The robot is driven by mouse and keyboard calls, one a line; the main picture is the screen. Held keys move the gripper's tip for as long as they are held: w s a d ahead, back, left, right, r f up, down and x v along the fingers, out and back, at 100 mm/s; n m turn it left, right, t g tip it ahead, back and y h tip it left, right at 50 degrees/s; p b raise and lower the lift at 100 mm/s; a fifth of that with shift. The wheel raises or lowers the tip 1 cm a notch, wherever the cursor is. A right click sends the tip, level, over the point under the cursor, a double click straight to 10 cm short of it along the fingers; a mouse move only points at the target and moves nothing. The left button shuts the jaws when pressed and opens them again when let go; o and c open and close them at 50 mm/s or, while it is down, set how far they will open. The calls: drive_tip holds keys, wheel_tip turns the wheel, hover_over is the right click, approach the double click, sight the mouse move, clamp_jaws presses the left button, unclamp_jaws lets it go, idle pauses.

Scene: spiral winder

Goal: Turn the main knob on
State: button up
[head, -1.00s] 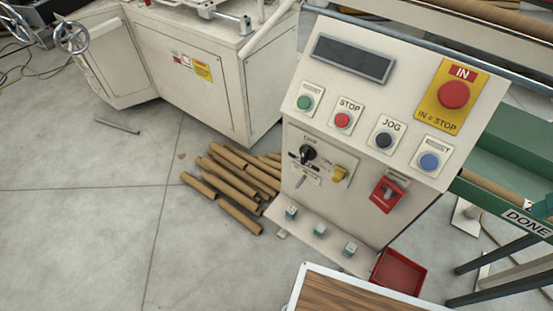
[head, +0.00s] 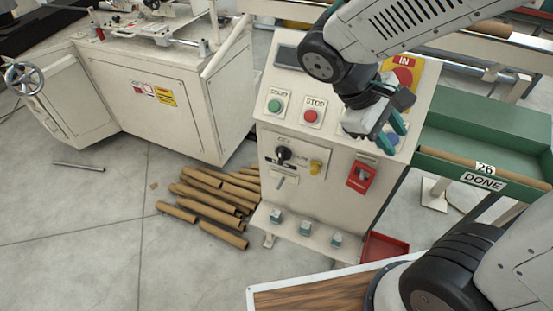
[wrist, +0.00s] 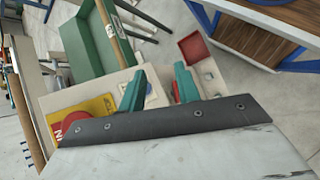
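A black rotary knob (head: 283,154) with a small pointer sits on the lower front of the white control box (head: 265,130). A smaller yellow knob (head: 316,166) is to its right. The label over the black knob is too small to read surely. My gripper (head: 393,127) is in front of the box's upper right part, up and right of both knobs and apart from them. Its teal fingers are spread and empty in the wrist view (wrist: 160,70), with a blue button (wrist: 149,88) behind the gap. My arm hides part of the upper panel.
Green (head: 274,105) and red STOP (head: 311,116) buttons are above the knobs. A red switch (head: 361,175) is to their right. Cardboard tubes (head: 208,204) lie left of the box.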

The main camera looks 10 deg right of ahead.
drive_tip(key=w+a+f+n+t+h, duration=0.3)
drive_tip(key=w+a+f+n+h, duration=0.1)
drive_tip(key=w+f+n+h, duration=0.15)
drive_tip(key=n+t+y, duration=0.3)
drive_tip(key=n+t, duration=1.1)
drive_tip(key=n, duration=0.3)
approach(280, 155)
drive_tip(key=x, duration=0.8)
drive_tip(key=shift+w+d+f, duration=0.1)
drive_tip(key=shift+w+d, duration=0.05)
clamp_jaws()
